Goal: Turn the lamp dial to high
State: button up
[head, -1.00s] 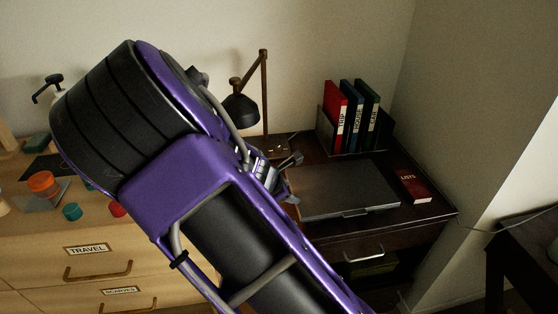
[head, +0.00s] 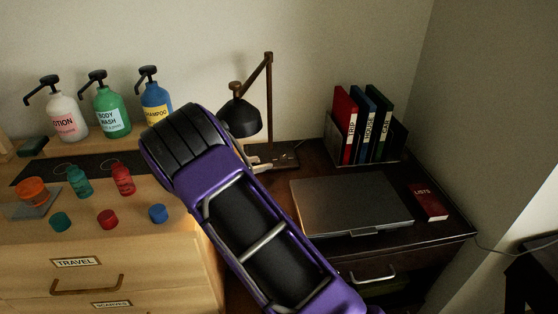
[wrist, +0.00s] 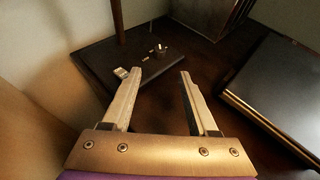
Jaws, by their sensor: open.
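The desk lamp (head: 241,118) has a dark shade on a brown jointed arm and stands on a flat dark base (head: 284,155) at the back left of the dark desk. In the wrist view the lamp base (wrist: 112,62) carries a small round knob, the dial (wrist: 163,49), with small pale marks beside it. Its setting is too small to read. A small pale piece (wrist: 122,73) sits at the base's near edge. My gripper (wrist: 158,80) is open and empty, its fingers pointing at the base, with the dial beyond the fingertips. In the head view my arm hides most of the gripper.
A closed laptop (head: 350,205) lies right of the lamp, with a red book (head: 428,201) beside it. A file holder with binders (head: 365,125) stands behind. Left, a wooden dresser (head: 140,255) holds pump bottles (head: 111,110), small bottles and coloured caps.

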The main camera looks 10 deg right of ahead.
aim_at(281, 158)
jog(key=b+x, duration=0.1)
jog(key=x, duration=1)
jog(key=shift+f, duration=0.1)
grip_shut()
